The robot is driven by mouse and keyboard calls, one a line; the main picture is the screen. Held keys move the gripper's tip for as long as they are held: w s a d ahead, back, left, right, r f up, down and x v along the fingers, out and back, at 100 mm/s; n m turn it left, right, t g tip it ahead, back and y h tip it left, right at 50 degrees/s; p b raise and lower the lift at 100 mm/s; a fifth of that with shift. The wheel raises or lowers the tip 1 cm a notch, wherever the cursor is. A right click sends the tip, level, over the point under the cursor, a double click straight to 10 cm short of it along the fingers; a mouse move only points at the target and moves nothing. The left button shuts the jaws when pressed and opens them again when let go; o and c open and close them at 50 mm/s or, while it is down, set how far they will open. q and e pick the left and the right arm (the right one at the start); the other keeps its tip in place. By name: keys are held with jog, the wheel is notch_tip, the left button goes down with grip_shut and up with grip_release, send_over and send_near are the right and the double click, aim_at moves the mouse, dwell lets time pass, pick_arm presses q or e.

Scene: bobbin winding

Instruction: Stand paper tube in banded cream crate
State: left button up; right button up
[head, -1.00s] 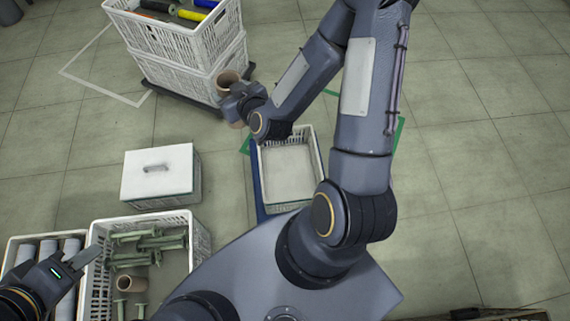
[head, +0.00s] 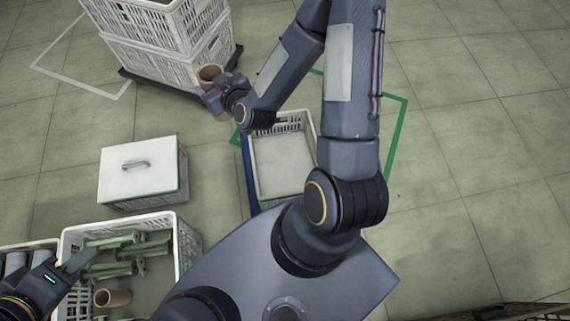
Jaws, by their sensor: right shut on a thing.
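My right gripper (head: 213,98) is shut on a brown paper tube (head: 211,73). It holds the tube roughly upright, open end up, in front of the stacked crates; the fingers hide part of it. A cream crate (head: 313,138) with slotted walls stands below my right arm and looks empty inside. The arm covers part of its right side. Another cream crate (head: 188,243) at lower left holds several green spools (head: 125,255) and a brown tube (head: 117,297) lying on its side. I cannot make out a band on either crate. My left gripper (head: 72,266) is over this crate's left edge; its jaw opening is unclear.
Stacked white crates (head: 165,55) stand on a dark base at upper left. A white lidded box (head: 140,170) sits between them and the spool crate. Grey rolls (head: 15,262) show at far left.

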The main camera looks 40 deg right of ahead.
notch_tip(320, 180, down, 29)
jog(key=w+d+b, duration=0.1)
jog(key=w+b, duration=0.1)
jog(key=b, duration=2.2)
jog(key=s+d+f+m+h+b, duration=0.1)
jog(key=s+d+f+b, duration=0.35)
jog(key=f, duration=0.35)
jog(key=s+d+f+b, duration=0.4)
jog(key=d+f+b, duration=0.1)
jog(key=f, duration=0.2)
jog(key=w+d+f+b, duration=0.3)
jog(key=d+f+b, duration=0.1)
jog(key=d+f, duration=0.2)
jog(key=w+d+f+b, duration=0.3)
jog(key=d+f, duration=0.2)
jog(key=f, duration=0.2)
jog(key=shift+w+d+f+b, duration=0.35)
jog(key=shift+w+d+b, duration=0.05)
jog(key=shift+f, duration=0.1)
jog(key=o, duration=1)
